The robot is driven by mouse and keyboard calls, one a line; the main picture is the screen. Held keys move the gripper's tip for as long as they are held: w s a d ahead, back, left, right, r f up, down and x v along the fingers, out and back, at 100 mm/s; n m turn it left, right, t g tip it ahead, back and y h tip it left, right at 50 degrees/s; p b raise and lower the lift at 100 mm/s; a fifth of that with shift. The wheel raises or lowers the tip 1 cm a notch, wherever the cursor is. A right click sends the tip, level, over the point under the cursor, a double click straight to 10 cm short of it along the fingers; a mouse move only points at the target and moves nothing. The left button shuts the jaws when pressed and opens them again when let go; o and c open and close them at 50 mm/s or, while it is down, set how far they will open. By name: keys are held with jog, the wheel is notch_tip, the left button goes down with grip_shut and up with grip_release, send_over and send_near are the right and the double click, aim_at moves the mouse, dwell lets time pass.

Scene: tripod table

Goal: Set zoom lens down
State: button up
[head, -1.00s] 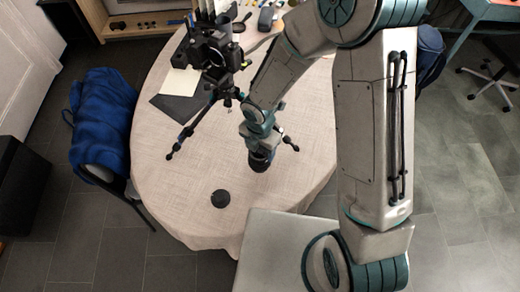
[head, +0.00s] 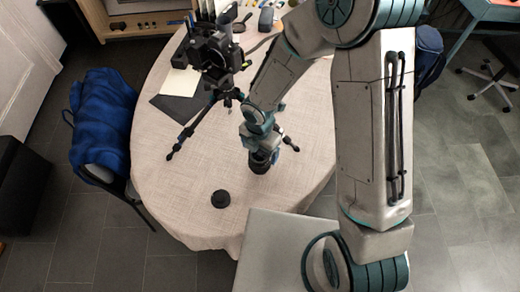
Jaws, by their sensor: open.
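The zoom lens (head: 260,164) is a short black cylinder standing upright on the cream cloth of the table (head: 200,228), right of the tripod. My gripper (head: 264,149) is directly above the lens, at its upper end. The jaws are open; my wrist hides most of the fingers and the top of the lens. I cannot tell whether the fingers still touch the lens.
A black tripod with a camera (head: 214,55) stands on the table, its legs spread close to my wrist. A small round black cap (head: 221,199) lies near the front edge. A chair with a blue cloth (head: 103,122) stands at the left. The front tabletop is mostly clear.

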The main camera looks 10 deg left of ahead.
notch_tip(320, 180, up, 11)
jog(key=p, duration=0.1)
jog(key=d+r+m+t+h, duration=0.1)
jog(key=d+r+m+t, duration=0.1)
jog(key=d+r+m, duration=1.1)
jog(key=s+d+r+m+t, duration=0.1)
jog(key=s+d+r+m, duration=0.1)
jog(key=d+m, duration=0.3)
jog(key=s+d+r+m+y, duration=0.1)
jog(key=s+d+r+m, duration=0.2)
jog(key=m, duration=1)
jog(key=shift+s+d+r+t, duration=0.4)
jog(key=shift+s+d, duration=0.55)
jog(key=shift+s, duration=0.25)
